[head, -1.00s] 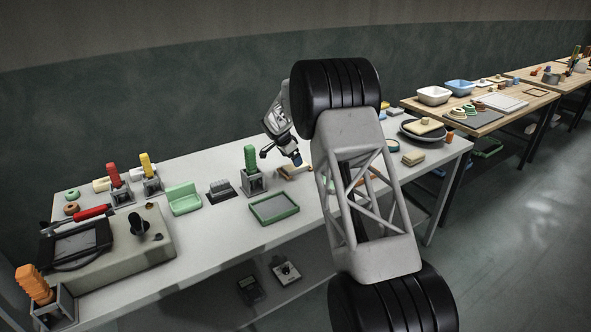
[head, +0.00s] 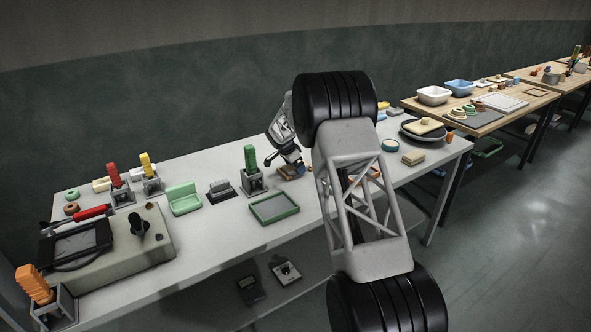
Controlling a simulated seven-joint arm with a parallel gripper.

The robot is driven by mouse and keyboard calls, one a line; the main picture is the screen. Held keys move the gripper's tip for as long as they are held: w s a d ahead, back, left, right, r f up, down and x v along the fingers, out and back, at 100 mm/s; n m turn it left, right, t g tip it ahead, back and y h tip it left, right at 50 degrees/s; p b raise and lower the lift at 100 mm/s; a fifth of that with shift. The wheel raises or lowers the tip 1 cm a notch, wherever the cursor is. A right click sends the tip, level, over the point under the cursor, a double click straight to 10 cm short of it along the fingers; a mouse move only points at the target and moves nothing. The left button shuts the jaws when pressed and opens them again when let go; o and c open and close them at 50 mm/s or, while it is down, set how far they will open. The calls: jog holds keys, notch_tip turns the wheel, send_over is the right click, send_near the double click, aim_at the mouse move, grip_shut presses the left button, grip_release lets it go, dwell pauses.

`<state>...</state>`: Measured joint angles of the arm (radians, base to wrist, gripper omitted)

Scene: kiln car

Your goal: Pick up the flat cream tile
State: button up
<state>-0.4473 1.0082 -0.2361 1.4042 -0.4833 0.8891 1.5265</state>
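My gripper (head: 288,167) is low over the pale table, just behind and right of the green-handled tool in its grey block. A small, flat cream and tan piece (head: 286,175) lies directly below it, partly hidden by the gripper; it may be the flat cream tile. The fingers are too small and dark to show whether they are open or touching it. Other cream pieces also show: a block (head: 413,158) at the table's right end, and a flat piece (head: 424,126) on a dark round plate.
A green-rimmed tray (head: 274,219) lies in front of my gripper. The green-handled tool (head: 251,158) stands upright close by on the left. A grey ribbed piece (head: 220,190) and a mint-green holder (head: 184,198) are further left. My arm hides part of the table's right side.

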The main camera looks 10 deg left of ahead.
jog(key=c, duration=1.2)
jog(key=shift+r, duration=0.2)
jog(key=shift+r, duration=1.5)
jog(key=shift+s+r, duration=0.15)
jog(key=shift+r, duration=0.05)
jog(key=s+d, duration=0.2)
jog(key=s, duration=0.2)
jog(key=s+d+r, duration=0.1)
jog(key=s+d, duration=0.1)
jog(key=s, duration=0.3)
jog(key=s+d, duration=0.2)
jog(key=s, duration=0.3)
jog(key=shift+s+r, duration=0.15)
jog(key=shift+s, duration=0.1)
